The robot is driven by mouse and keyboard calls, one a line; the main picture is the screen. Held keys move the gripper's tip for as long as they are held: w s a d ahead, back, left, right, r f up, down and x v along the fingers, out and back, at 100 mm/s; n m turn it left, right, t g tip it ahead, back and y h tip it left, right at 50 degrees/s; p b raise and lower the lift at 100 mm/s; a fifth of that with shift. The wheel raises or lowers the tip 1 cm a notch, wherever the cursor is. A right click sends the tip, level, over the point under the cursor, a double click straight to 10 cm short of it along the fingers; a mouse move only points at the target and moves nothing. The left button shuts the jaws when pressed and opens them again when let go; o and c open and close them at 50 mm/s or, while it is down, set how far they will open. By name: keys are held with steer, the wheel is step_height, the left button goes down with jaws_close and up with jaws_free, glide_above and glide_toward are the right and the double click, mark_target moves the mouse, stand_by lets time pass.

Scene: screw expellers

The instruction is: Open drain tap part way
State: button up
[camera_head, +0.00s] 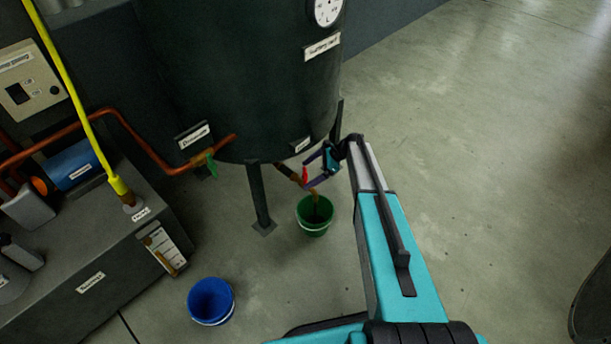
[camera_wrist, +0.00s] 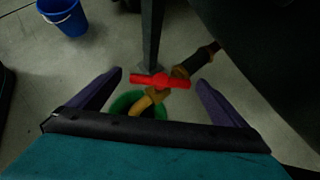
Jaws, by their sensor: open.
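The drain tap has a red handle (camera_wrist: 160,80), which lies crosswise between my open fingers in the wrist view. In the head view the red handle (camera_head: 305,174) shows small beside my gripper (camera_head: 306,174). In the wrist view the purple fingers of my gripper (camera_wrist: 158,85) stand apart on either side of the handle, with a gap on both sides. The tap's brass body and spout (camera_wrist: 150,100) point down over a green bucket (camera_head: 315,216). Brownish liquid seems to show at the spout; whether it flows I cannot tell.
A large dark tank (camera_head: 240,80) on legs stands above the tap; one leg (camera_head: 258,195) is close to the left. A blue bucket (camera_head: 211,301) stands on the floor. A machine cabinet (camera_head: 90,280) is at left.

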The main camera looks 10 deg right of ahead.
steer(key=v, duration=1.1)
steer(key=shift+r, duration=0.1)
